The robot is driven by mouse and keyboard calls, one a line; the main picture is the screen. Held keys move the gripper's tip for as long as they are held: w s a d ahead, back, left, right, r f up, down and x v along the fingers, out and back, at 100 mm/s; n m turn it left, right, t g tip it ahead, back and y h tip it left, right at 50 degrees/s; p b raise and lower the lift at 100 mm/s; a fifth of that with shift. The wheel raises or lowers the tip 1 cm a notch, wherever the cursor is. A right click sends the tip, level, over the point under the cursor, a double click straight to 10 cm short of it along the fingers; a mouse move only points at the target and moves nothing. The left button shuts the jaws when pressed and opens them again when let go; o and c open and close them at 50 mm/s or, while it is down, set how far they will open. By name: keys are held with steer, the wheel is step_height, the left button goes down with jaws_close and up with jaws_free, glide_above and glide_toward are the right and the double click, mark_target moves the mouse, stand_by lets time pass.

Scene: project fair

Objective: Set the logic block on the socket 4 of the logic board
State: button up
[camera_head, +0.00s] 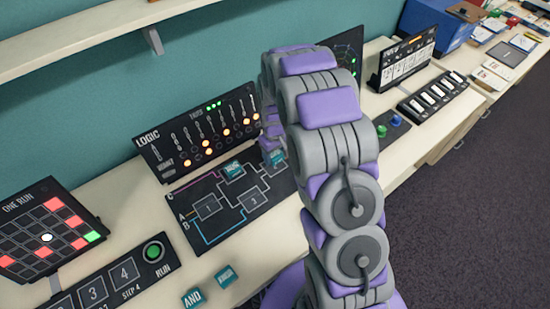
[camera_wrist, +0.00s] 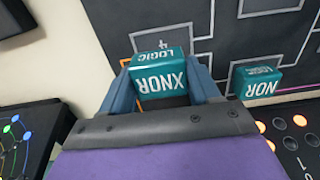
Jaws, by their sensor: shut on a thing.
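My gripper (camera_wrist: 163,92) is shut on a teal logic block marked XNOR (camera_wrist: 160,75), with a finger on each side of it. The logic board (camera_head: 190,218) is a dark panel with numbered sockets and coloured traces. Socket 4 (camera_wrist: 163,43) shows its number just beyond the held block, which covers part of its outline. I cannot tell whether the block touches the board. In the head view the held block (camera_head: 276,158) shows at the board's right part, and my arm hides most of the gripper.
A teal NOR block (camera_wrist: 258,82) sits on the board; it also shows in the head view (camera_head: 233,168). Sockets 1 (camera_head: 208,206) and 3 (camera_head: 254,200) look empty. An AND block (camera_head: 193,298) and another teal block (camera_head: 225,277) lie in front. The upright LOGIC panel (camera_head: 160,150) stands behind.

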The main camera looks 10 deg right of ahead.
mark_target(273, 160)
steer(key=shift+a+f+b, duration=0.25)
steer(key=shift+f+b, duration=0.05)
steer(key=shift+f, duration=0.95)
steer(key=shift+a, duration=0.35)
steer(key=shift+d+f, duration=0.3)
steer(key=shift+d, duration=0.05)
steer(key=shift+f, duration=0.25)
steer(key=o, duration=1.1)
steer(key=shift+a, duration=0.2)
steer(key=shift+c, duration=0.2)
steer(key=shift+d+r, duration=0.1)
